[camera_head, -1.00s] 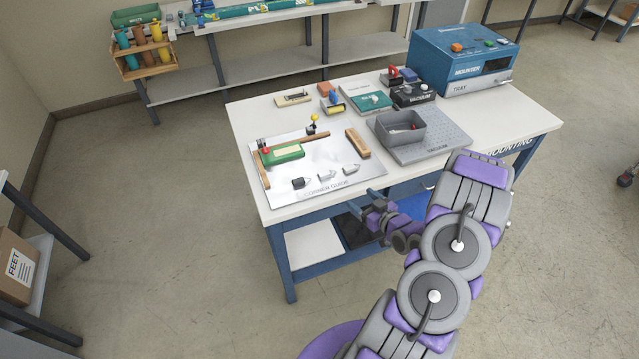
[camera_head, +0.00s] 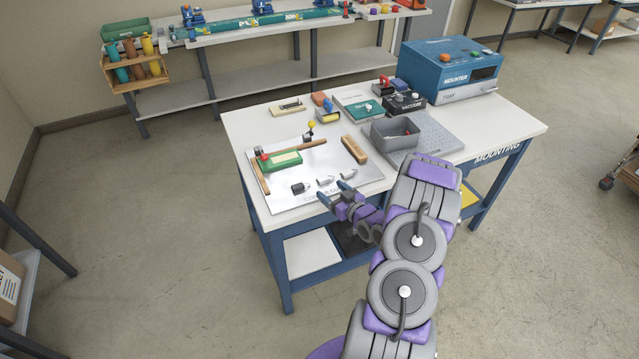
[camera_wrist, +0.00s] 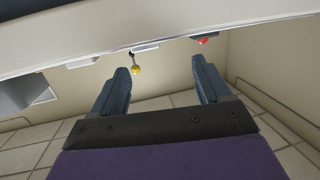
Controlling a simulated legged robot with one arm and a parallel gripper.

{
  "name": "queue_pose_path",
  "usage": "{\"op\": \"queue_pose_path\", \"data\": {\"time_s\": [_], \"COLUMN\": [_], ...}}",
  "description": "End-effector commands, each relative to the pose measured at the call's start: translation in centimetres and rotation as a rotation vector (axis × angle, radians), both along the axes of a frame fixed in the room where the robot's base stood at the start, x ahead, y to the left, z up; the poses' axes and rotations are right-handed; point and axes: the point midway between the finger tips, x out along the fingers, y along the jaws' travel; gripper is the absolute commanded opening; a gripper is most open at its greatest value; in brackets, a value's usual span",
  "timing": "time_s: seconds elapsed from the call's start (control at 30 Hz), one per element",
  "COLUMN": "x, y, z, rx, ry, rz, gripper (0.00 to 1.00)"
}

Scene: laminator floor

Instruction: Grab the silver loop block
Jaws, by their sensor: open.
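Small metal blocks sit in a row near the front of the silver corner-guide board (camera_head: 330,155) on the table. One is a darker block (camera_head: 298,187); two are paler silver, a middle block (camera_head: 325,181) and a right block (camera_head: 349,174). They are too small to tell which has the loop. My gripper (camera_head: 334,193) is open and empty at the table's front edge, just in front of the silver blocks and apart from them as far as I can tell. In the wrist view, the open fingers (camera_wrist: 160,72) have nothing between them; no block shows clearly there.
A grey bin (camera_head: 395,133) and blue mounter (camera_head: 450,70) are farther right. The wrist view shows a yellow knob (camera_wrist: 137,70) and red knob (camera_wrist: 203,41).

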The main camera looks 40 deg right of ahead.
Motion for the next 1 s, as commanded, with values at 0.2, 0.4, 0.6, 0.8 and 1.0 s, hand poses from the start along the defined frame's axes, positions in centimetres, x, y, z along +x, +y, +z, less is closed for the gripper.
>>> {"op": "queue_pose_path", "data": {"time_s": [0.2, 0.4, 0.6, 0.8, 1.0], "x": [1.1, 3.6, 5.8, 6.0, 5.9], "y": [-1.2, -0.7, 0.1, -0.7, -1.2], "z": [-0.8, -1.2, -1.2, -1.4, -1.5], "rx": [0.012, 0.005, -0.002, 0.007, 0.011], "ry": [0.003, 0.000, 0.002, 0.003, 0.002], "rz": [-0.003, 0.000, 0.001, -0.002, -0.003], "gripper": [0.77, 0.77, 0.77, 0.77, 0.66]}}
